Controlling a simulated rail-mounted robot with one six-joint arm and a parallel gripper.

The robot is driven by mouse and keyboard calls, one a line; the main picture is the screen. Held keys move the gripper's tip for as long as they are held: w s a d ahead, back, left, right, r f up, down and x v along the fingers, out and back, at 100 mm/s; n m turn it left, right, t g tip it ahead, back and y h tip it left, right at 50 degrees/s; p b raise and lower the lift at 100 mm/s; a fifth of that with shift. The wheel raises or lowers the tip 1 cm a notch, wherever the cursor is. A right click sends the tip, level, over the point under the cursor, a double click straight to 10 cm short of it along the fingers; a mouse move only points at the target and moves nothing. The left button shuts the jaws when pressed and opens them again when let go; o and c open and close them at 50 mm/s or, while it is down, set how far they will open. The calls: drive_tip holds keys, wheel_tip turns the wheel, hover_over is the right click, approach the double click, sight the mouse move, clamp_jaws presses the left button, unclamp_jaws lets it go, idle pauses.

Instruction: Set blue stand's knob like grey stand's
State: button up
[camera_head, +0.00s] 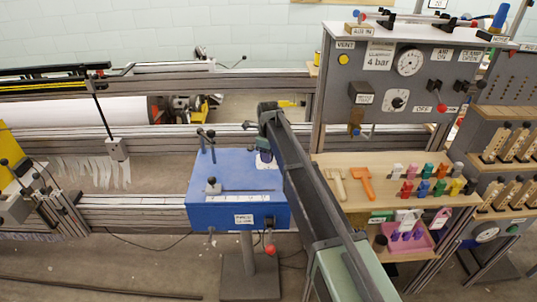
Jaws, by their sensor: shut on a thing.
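The blue stand (228,215) is a blue box on a post at the centre. Its top carries a small grey block with a dark knob (212,186) beside a slot, above a numbered white strip (240,198). My gripper (265,158) points down at the back right of the blue top. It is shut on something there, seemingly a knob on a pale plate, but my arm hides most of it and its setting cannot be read. A grey box with dark knobs (14,208) at the left edge may be the grey stand; its setting is too small to read.
My arm crosses the blue stand's right side. A red-tipped lever (270,249) sticks out of its front. A wooden shelf (335,160) with orange tools and coloured pegs stands right, under a grey gauge panel (435,75). Metal rails (130,213) run left.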

idle(0.3)
drive_tip(key=o, duration=0.9)
wheel_tip(320, 180, up, 11)
drive_tip(key=p, duration=1)
drive_tip(key=shift+f+p, duration=0.1)
drive_tip(key=shift+p, duration=0.3)
